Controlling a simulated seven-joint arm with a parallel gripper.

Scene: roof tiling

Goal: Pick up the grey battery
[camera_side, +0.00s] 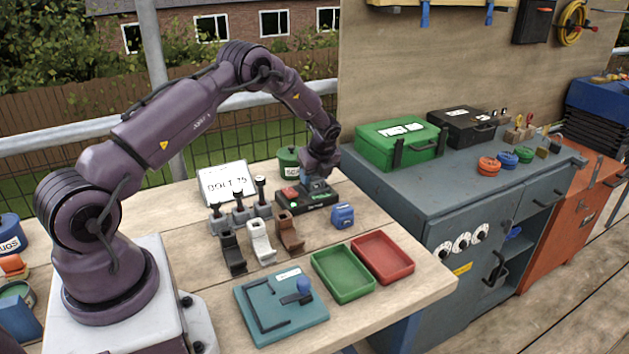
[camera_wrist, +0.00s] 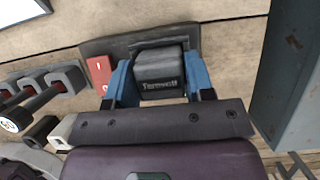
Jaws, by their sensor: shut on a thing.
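The grey battery (camera_wrist: 158,66) sits between the two blue fingers of my gripper (camera_wrist: 160,84) in the wrist view, with a finger against each side. My gripper is shut on it. In the side view my gripper (camera_side: 316,184) is low over the right part of the dark charger (camera_side: 318,203), and its fingers hide most of the battery. The charger's dark plate (camera_wrist: 97,48) lies behind the battery in the wrist view. I cannot tell whether the battery is seated or slightly raised. A red block (camera_side: 290,193) sits on the charger's left part.
A blue battery-like block (camera_side: 343,216) stands in front of the charger. Green (camera_side: 343,274) and red (camera_side: 383,257) trays lie at the table's front right. A green tin (camera_side: 288,160) and a whiteboard (camera_side: 228,183) stand behind. Upright tools and holders crowd the left.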

